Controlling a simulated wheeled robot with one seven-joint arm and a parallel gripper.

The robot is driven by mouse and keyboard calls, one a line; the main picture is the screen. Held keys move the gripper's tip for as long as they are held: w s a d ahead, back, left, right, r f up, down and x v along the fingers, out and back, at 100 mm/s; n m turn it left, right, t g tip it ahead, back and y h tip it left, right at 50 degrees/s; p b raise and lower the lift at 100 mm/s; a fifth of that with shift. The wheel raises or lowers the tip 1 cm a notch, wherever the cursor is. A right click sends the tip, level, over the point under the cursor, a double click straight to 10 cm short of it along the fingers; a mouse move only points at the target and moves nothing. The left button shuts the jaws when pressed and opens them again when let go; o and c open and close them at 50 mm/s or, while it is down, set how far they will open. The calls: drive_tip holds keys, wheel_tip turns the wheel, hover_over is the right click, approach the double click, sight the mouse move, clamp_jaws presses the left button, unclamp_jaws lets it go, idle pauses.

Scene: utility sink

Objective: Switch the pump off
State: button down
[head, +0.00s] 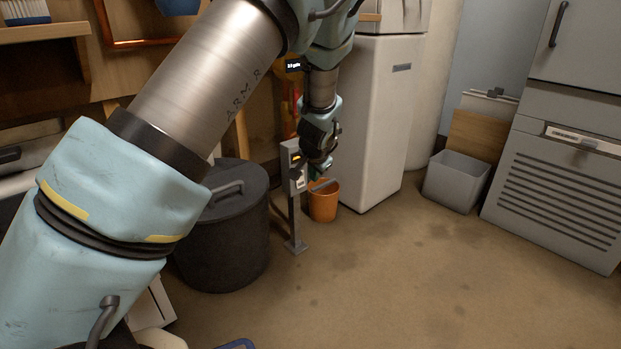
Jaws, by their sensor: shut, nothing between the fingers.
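A grey control box (290,160) stands on a thin post with a flat foot on the floor. Its face carries a small orange-lit or orange-marked patch and a pale patch lower down. I cannot tell the switch position. My gripper (319,167) points down just right of the box's face and partly overlaps it in the view. Its fingers are small, dark and shut with nothing held. Whether they touch the box cannot be told.
A dark lidded bin (225,240) stands left of the post. An orange bucket (323,206) stands behind it, beside a white cabinet (375,120). A grey open bin (455,182) and a louvred grey unit (555,190) are at the right.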

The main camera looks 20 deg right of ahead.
sight(303, 186)
drive_tip(key=w+f+b, duration=0.5)
drive_tip(key=w+f, duration=0.2)
drive_tip(key=w, duration=0.1)
drive_tip(key=shift+d, duration=0.35)
drive_tip(key=shift+w+a+r+p, duration=0.1)
drive_tip(key=shift+w+p, duration=0.1)
drive_tip(key=shift+p, duration=0.4)
